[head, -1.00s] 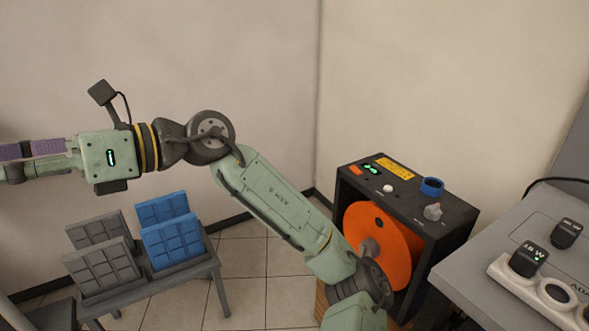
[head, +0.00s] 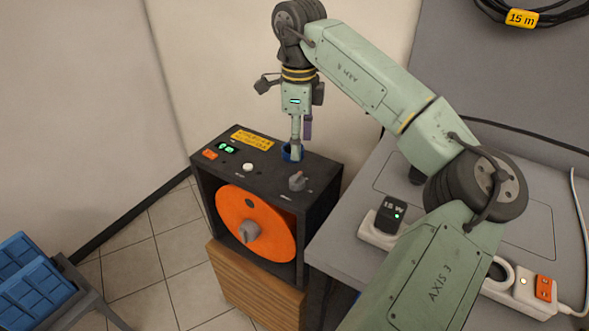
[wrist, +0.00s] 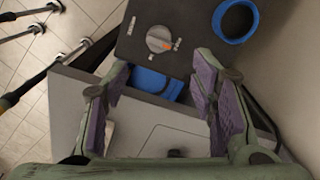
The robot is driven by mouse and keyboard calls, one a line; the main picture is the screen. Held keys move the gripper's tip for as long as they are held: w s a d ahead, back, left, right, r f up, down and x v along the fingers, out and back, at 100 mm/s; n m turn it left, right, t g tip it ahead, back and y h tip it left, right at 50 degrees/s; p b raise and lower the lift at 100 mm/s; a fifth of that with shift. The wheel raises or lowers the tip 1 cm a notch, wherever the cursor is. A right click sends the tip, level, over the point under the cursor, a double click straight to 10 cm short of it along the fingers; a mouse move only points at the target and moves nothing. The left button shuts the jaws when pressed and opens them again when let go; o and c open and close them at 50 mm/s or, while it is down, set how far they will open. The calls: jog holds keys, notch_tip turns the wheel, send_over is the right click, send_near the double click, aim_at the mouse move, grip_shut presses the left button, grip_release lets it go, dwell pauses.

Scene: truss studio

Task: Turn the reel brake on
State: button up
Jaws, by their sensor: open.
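The reel box (head: 232,172) is a dark open-fronted case with an orange reel (head: 255,225) inside. On its top sits a grey rotary knob (head: 297,181), also in the wrist view (wrist: 158,40), where it has an orange mark and small labels I cannot read clearly. My gripper (head: 295,152) points down over the back right of the box top, in front of the blue ring (head: 286,151). In the wrist view my gripper (wrist: 162,68) is open, with purple finger pads and nothing held. The knob lies just beyond the fingertips.
The box top also has a white button (head: 248,167), green lights (head: 226,148) and an orange switch (head: 210,154). The box stands on a wooden crate (head: 250,290). A grey table (head: 345,225) with a power strip (head: 375,235) adjoins on the right. Blue trays (head: 35,285) stand lower left.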

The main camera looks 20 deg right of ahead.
aim_at(297, 176)
notch_tip(297, 176, down, 10)
jog(key=p, duration=0.2)
jog(key=shift+a+f+p, duration=0.15)
jog(key=shift+p, duration=0.2)
jog(key=c, duration=1.1)
